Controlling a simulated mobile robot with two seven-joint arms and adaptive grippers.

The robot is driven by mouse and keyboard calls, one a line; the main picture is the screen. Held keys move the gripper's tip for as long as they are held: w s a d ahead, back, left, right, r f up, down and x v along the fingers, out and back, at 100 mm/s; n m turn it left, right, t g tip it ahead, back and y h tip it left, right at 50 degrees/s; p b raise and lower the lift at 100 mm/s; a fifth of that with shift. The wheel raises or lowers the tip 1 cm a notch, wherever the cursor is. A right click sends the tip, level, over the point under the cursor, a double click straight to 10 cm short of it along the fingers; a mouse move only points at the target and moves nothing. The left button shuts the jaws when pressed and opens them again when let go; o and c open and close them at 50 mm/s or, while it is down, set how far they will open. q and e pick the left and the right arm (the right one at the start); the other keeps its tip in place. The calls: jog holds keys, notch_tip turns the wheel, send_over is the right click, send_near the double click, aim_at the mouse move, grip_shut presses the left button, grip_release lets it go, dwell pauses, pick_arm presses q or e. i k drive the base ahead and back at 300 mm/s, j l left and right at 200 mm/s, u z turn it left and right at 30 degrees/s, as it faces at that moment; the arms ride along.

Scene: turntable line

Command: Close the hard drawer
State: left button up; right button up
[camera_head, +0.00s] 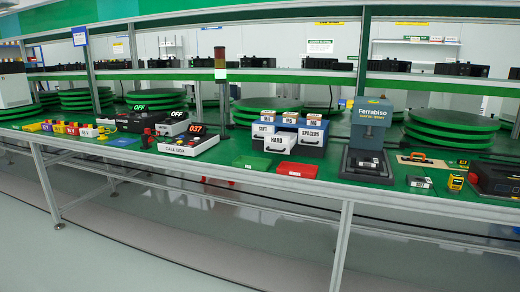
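A small drawer unit (290,121) with a blue body and white labels stands on the green bench top, near the middle of the picture. The hard drawer (280,143), labelled HARD, juts out toward the front edge, so it stands open. The soft drawer (263,130) at its left and the spacers drawer (311,135) at its right sit further back. The inside of the hard drawer is too small to make out. Neither of my grippers shows in the head view.
A red tray (297,170) and a green tray (251,162) lie in front of the drawers. A grey Ferrabiso press (371,125) stands at the right. The CALL-ROM box (189,144) is at the left. An upright post (220,95) stands behind. Floor in front is clear.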

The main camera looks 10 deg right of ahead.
aim_at(282, 142)
jog(key=i+l+z, duration=0.1)
jog(key=i+l, duration=0.25)
jog(key=i+l+z, duration=0.1)
jog(key=i+l, duration=0.25)
jog(key=i, duration=0.15)
